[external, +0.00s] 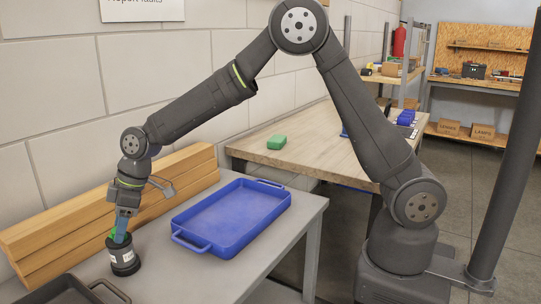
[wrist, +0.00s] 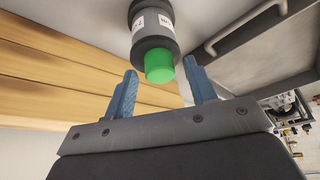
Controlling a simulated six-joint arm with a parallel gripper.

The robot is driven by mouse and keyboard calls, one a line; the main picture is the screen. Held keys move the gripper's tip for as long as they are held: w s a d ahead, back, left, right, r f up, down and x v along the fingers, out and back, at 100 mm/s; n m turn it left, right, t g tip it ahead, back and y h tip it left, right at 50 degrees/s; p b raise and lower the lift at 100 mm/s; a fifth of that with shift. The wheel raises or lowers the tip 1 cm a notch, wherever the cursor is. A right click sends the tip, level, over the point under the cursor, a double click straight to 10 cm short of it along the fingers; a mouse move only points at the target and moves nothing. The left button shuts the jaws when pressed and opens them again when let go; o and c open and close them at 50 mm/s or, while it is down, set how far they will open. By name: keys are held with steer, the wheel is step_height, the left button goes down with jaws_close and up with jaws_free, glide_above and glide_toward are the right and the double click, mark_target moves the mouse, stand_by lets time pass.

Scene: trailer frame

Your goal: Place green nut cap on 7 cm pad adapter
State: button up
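The pad adapter (external: 123,258) is a black cylinder with white labels, standing upright on the grey table. It also shows at the top of the wrist view (wrist: 152,25). The green nut cap (wrist: 159,66) appears on the adapter's top end, smaller in diameter than the adapter; a bit of it shows in the external view (external: 112,233), partly hidden by a finger. My gripper (external: 122,236) points down just over the adapter. In the wrist view my gripper's blue fingers (wrist: 160,67) are apart on either side of the cap, with gaps visible on both sides.
A blue tray (external: 233,217) lies right of the adapter. Stacked wooden beams (external: 110,205) lie along the wall behind. A dark grey tray (external: 68,291) with a handle is at the front left.

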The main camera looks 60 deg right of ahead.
mark_target(112, 230)
steer(key=v, duration=1.2)
steer(key=shift+r, duration=0.2)
steer(key=x, duration=1.2)
steer(key=shift+f, duration=0.25)
step_height(112, 230, up, 3)
steer(key=shift+f, duration=0.1)
steer(key=shift+r, duration=0.75)
